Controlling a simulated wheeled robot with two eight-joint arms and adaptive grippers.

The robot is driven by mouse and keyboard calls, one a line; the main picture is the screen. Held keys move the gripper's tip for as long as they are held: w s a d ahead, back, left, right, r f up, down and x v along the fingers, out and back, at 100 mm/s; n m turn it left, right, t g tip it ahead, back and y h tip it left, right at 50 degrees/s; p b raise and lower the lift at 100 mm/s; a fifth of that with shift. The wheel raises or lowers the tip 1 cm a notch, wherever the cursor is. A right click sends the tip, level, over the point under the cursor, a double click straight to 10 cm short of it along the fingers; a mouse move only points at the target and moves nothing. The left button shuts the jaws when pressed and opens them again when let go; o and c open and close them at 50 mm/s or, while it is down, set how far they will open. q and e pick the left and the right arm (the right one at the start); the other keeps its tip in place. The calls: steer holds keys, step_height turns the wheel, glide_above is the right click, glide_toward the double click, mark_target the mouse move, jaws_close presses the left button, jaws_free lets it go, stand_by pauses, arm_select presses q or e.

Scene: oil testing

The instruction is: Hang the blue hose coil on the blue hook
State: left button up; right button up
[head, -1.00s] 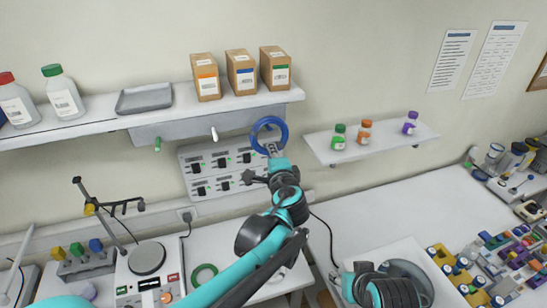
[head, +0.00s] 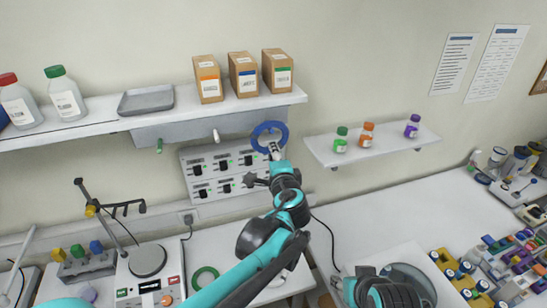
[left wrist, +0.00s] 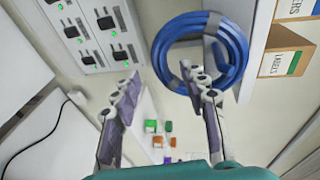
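The blue hose coil (head: 281,129) is at the right end of the grey rail under the upper shelf. In the left wrist view the coil (left wrist: 164,45) is a ring of several loops beside the shelf edge. My left gripper (head: 274,152) is at the coil's lower edge. In the left wrist view its fingers (left wrist: 160,85) are wide apart; one overlaps the coil's lower part, the other is clear of it.
A white hook (head: 216,136) and a green hook (head: 158,146) are on the rail to the left. Boxes (head: 243,74) stand on the shelf above. A switch panel (head: 222,172) is below. A small shelf (head: 372,151) with bottles is to the right. A green coil (head: 204,278) lies on the bench.

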arm_select(q)
steer(key=v, duration=1.2)
steer(key=s+a+f+n+g+b, duration=0.25)
steer(key=a+f+b, duration=0.25)
steer(key=f, duration=0.4)
steer(key=s+a+f+n+g+y+b, duration=0.1)
steer(key=s+a+f+n+b, duration=0.15)
steer(key=a+f+b, duration=0.45)
steer(key=s+a+f+n+g+b, duration=0.2)
steer(key=a+f+n+b, duration=0.15)
steer(key=f, duration=0.65)
steer(key=s+a+f+n+g+h+b, duration=0.1)
steer(key=s+f+n+b, duration=0.1)
steer(key=f, duration=0.5)
steer(key=s+a+f+n+h+b, duration=0.1)
steer(key=s+f+n+b, duration=0.2)
steer(key=s+f+b, duration=0.2)
steer(key=s+a+f+n+g+h+b, duration=0.1)
steer(key=s+f+n+b, duration=0.1)
steer(key=f+b, duration=0.5)
steer(key=shift+s+a+f+g, duration=0.4)
steer(key=shift+s+f, duration=0.35)
steer(key=shift+f, duration=0.15)
